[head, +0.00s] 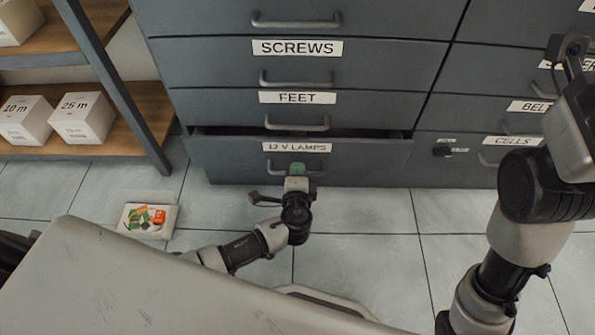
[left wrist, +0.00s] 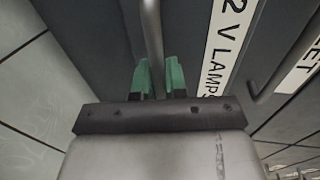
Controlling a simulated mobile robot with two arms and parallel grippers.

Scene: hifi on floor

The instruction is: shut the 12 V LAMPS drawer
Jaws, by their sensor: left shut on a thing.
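The 12 V LAMPS drawer (head: 370,158) is the bottom drawer of the grey cabinet, under the FEET drawer. It stands partly open, with a dark gap along its top edge. My left gripper (head: 297,169) is at the middle of its front, just below the label. In the left wrist view the green fingers (left wrist: 159,78) are shut on the drawer's bar handle (left wrist: 152,38), with the 12 V LAMPS label (left wrist: 228,45) to the right. My right arm shows at the right; its gripper is not clearly visible.
A shelf rack with white boxes (head: 81,118) stands at the left. The CELLS drawer (head: 455,152) is at the right. Tiled floor in front of the cabinet is mostly clear.

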